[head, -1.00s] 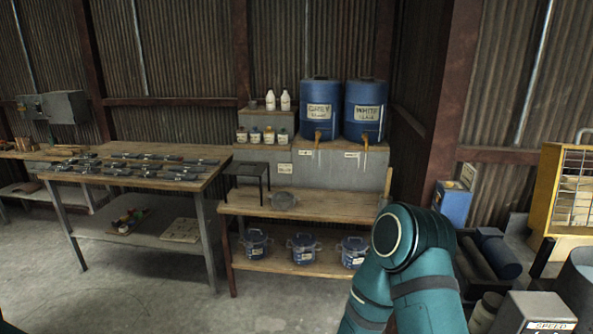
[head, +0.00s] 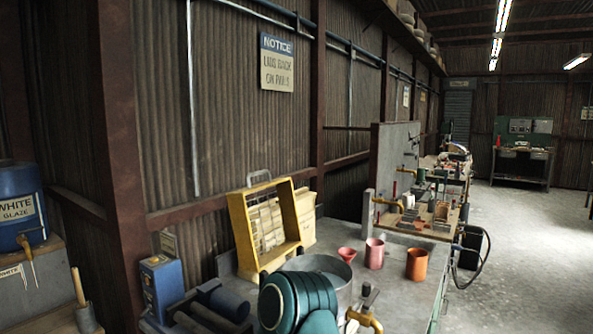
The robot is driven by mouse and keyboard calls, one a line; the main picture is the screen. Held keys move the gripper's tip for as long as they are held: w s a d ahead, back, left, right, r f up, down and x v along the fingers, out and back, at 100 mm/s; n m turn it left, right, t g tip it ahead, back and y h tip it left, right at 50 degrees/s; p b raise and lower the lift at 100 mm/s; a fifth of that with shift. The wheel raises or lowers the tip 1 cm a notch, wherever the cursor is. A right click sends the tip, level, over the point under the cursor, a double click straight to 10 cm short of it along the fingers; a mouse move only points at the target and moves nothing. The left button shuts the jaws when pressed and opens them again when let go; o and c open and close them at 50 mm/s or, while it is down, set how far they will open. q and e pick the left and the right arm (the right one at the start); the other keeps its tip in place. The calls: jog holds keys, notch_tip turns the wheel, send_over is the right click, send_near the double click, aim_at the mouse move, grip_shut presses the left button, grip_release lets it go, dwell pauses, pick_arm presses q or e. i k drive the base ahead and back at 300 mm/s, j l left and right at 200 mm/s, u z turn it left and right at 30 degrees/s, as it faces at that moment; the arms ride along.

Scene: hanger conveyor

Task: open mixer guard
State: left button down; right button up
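A yellow frame with a wire grille, which looks like the mixer guard (head: 293,214), stands upright on the bench left of centre. Pale slats show inside it, and a wire loop rises at its top. A grey round drum (head: 341,284), probably the mixer bowl, stands in front of it; the part of its top that I see is uncovered. My teal arm link hides the drum's lower left. I cannot tell how the guard is hinged. Neither of my grippers is in view.
Red, pink and orange cups (head: 417,264) stand right of the drum. A brass tap (head: 365,318) is in front of it. A blue box (head: 162,283) and dark rollers (head: 222,302) are at left. Open floor (head: 520,240) lies right of the bench.

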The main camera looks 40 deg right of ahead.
aim_at(250, 261)
jog(key=i+j+z, duration=0.15)
jog(key=z, duration=0.25)
jog(key=i+j+z, duration=0.15)
jog(key=z, duration=0.25)
jog(key=i+j+z, duration=0.1)
jog(key=j+z, duration=0.25)
jog(key=i+j+z, duration=0.1)
jog(key=j+z, duration=0.3)
jog(key=i+j+z, duration=0.1)
jog(key=j+z, duration=0.35)
jog(key=l, duration=0.1)
